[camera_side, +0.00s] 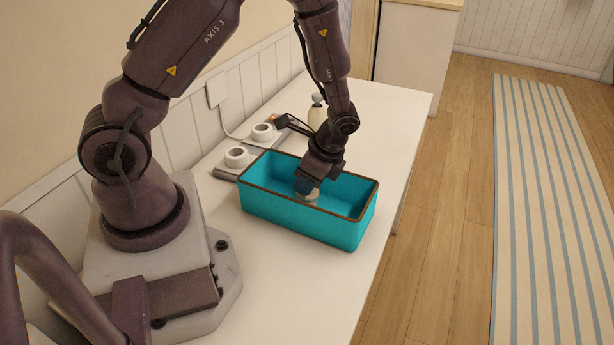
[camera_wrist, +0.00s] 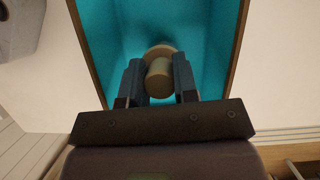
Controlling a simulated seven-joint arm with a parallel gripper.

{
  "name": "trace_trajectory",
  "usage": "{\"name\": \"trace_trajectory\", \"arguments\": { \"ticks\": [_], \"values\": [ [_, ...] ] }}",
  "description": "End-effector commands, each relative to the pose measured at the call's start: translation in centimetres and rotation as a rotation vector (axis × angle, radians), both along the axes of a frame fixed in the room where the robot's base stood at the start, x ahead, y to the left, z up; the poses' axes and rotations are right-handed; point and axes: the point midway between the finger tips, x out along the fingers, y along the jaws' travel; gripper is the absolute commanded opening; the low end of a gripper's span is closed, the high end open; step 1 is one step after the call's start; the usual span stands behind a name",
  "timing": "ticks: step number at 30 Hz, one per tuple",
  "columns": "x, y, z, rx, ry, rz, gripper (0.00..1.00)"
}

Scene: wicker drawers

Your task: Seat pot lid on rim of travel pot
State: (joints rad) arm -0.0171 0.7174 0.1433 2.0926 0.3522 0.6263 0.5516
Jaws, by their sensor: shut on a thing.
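My gripper (camera_wrist: 159,84) reaches down into a teal bin (camera_side: 295,222) on the white counter. In the wrist view its two fingers stand either side of a beige, cylinder-shaped piece (camera_wrist: 159,78) and are shut on it. A wider rounded part (camera_wrist: 160,50) shows just beyond that cylinder. In the side view a small pale piece (camera_side: 309,196) shows under the fingers, inside the bin; whether it touches the floor is unclear. I cannot tell whether it is the pot lid, the travel pot or both, as the gripper covers much of it.
The bin walls (camera_side: 360,208) surround my gripper closely. A pale bottle (camera_side: 317,114) and a black and orange item (camera_side: 283,120) stand nearby. The counter's far right is clear.

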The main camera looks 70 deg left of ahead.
Motion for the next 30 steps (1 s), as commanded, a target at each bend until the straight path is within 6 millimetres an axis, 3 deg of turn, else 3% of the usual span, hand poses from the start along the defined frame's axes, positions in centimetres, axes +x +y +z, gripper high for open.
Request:
{"name": "trace_trajectory", "arguments": {
  "ticks": [11, 12, 15, 25, 30],
  "values": [
    [0.0, 0.0, -1.0, 0.0, 0.001, -0.001, 0.05],
    [0.0, 0.0, -0.9, 0.0, 0.0, -0.001, 0.34],
    [0.0, 0.0, -0.9, 0.0, 0.0, 0.0, 0.57],
    [0.1, -0.1, -0.6, 0.0, -0.001, 0.0, 0.57],
    [0.8, -0.7, 1.4, 0.0, -0.006, -0.001, 0.57]
  ]
}}
